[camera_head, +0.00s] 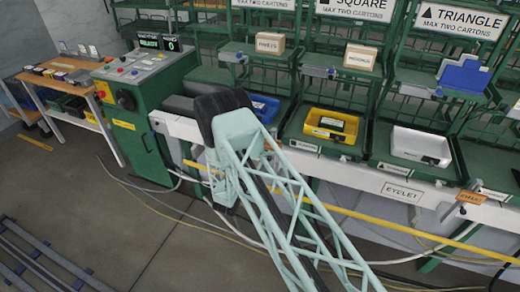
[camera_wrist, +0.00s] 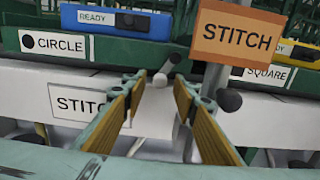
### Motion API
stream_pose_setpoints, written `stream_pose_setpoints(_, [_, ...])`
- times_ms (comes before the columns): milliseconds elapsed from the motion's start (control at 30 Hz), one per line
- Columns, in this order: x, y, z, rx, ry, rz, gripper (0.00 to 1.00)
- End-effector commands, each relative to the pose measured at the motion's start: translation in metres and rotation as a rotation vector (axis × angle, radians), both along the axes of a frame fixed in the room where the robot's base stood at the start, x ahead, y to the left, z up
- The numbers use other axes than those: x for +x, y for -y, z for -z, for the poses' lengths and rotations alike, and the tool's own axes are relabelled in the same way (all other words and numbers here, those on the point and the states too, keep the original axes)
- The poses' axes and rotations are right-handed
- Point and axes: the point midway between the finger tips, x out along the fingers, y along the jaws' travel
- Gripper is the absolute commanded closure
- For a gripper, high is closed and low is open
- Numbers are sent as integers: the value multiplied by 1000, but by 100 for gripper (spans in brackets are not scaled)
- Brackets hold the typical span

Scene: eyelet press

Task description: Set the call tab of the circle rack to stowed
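The leftmost rack's sign (camera_head: 264,4) is cut off at the top in the head view, so its name does not show. A small grey tab with a dark knob (camera_head: 232,57) sits at the left of its shelf edge; I cannot tell its setting. In the wrist view a CIRCLE label (camera_wrist: 55,43) is on the left, below a blue tray (camera_wrist: 70,17) with a READY plate (camera_wrist: 118,21). My gripper (camera_wrist: 157,88) is open, its yellow-padded fingers apart. A small pale round knob (camera_wrist: 160,80) shows between the fingertips; contact is unclear. My arm hides the gripper in the head view.
An orange STITCH flag (camera_wrist: 238,35) on a post stands close right of my gripper. A white STITCH plate (camera_wrist: 78,104) is at left. A blue panel (camera_head: 464,77) is on the triangle rack. A green control cabinet (camera_head: 150,95) stands left. Yellow (camera_head: 331,126) and white (camera_head: 420,146) trays line the bench.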

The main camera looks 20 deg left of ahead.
Motion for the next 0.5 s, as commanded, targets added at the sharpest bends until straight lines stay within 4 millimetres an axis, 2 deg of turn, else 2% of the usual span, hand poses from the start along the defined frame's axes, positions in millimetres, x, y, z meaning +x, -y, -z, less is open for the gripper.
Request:
stream_pose_setpoints(200, [8,0,0,0,1,0,73])
stream_pose_setpoints(500, [9,0,0,0,1,0,74])
